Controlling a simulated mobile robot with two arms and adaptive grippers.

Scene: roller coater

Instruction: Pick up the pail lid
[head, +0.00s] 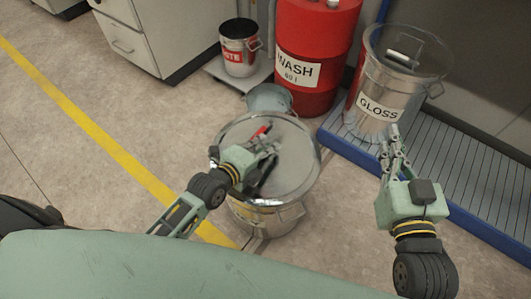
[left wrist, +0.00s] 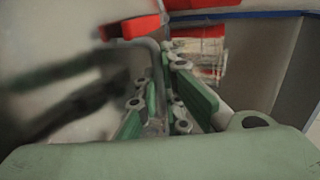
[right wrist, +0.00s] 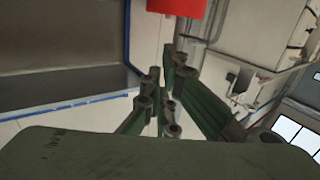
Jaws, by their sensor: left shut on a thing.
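The pail lid (head: 295,160) is a round shiny metal disc over the metal pail (head: 268,222) in the middle of the head view. I cannot tell whether it rests on the rim or is slightly raised. My left gripper (head: 268,150) is over the lid, shut on its handle. A red part (head: 261,131) shows beside the fingers, and again in the left wrist view (left wrist: 130,27). The fingers hide most of the handle. My right gripper (head: 391,135) is apart from the lid, in front of the GLOSS pail; its fingers look close together, their opening unclear.
A GLOSS pail (head: 372,107) stands on the blue-edged grating (head: 460,175) at right. A red WASH drum (head: 315,45), a waste pail (head: 239,50) and a grey vessel (head: 268,98) stand behind. Floor left of the pail, with a yellow line (head: 100,135), is clear.

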